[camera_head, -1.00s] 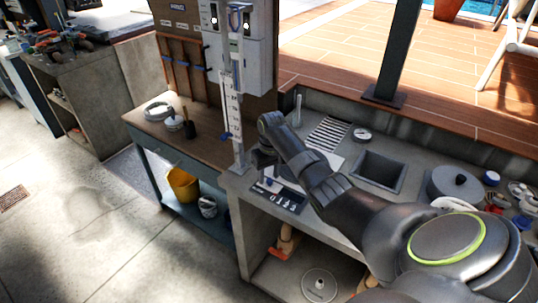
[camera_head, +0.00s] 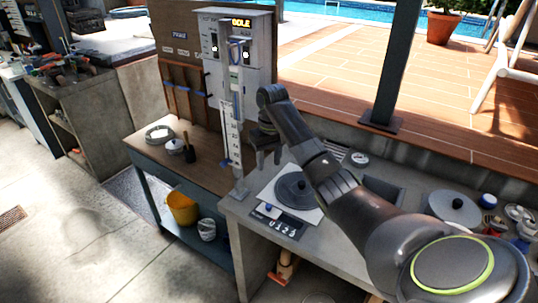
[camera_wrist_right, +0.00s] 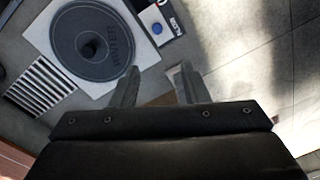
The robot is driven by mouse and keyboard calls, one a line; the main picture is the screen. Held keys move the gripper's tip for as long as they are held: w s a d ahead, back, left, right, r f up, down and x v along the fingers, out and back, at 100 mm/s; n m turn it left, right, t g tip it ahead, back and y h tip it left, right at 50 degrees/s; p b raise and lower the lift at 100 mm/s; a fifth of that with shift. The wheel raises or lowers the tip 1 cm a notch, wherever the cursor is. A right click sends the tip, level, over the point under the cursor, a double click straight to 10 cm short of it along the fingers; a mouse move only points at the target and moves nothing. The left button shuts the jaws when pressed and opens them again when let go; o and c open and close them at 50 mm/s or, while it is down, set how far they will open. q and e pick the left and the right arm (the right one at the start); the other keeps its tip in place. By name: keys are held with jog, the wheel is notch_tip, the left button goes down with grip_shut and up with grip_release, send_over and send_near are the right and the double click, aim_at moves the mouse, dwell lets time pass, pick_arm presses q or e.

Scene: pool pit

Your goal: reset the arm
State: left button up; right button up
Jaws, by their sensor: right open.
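My right arm reaches in from the lower right in the head view. Its gripper (camera_head: 267,166) hangs above the bench, left of and higher than a dark round disc with a knob (camera_head: 294,189). In the right wrist view the gripper's two fingers (camera_wrist_right: 160,82) are apart with nothing between them. The disc (camera_wrist_right: 92,38) lies flat on a white square plate (camera_wrist_right: 38,34), beyond the fingertips to the left, and bears lettering. My left gripper is not in view.
An upright gauge post (camera_head: 231,130) stands close left of the gripper. A recessed bin (camera_head: 384,191) and another grey disc (camera_head: 453,207) lie to the right. The concrete floor at left is open.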

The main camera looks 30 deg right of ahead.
dwell(0.6)
jog(key=s+a+f+n+t+h, duration=0.1)
jog(key=s+a+f, duration=0.2)
jog(key=s+f, duration=0.6)
jog(key=s+a+f, duration=0.3)
jog(key=s+f, duration=0.5)
jog(key=f, duration=0.1)
jog(key=s+a+r+t+h, duration=0.1)
jog(key=s+a, duration=0.1)
jog(key=s, duration=0.9)
jog(key=s+a+r+t, duration=0.1)
jog(key=s+r+t, duration=0.1)
jog(key=s, duration=0.9)
notch_tip(320, 180, down, 29)
jog(key=d+g+b, duration=0.2)
jog(key=b, duration=0.1)
jog(key=s+a+f+b, duration=0.1)
jog(key=s+f+b, duration=0.1)
jog(key=s+f, duration=1.3)
notch_tip(320, 180, down, 2)
jog(key=shift+a+f+m+g+b, duration=0.15)
jog(key=shift+a+m+g+b, duration=0.2)
jog(key=shift+a+m+g, duration=0.05)
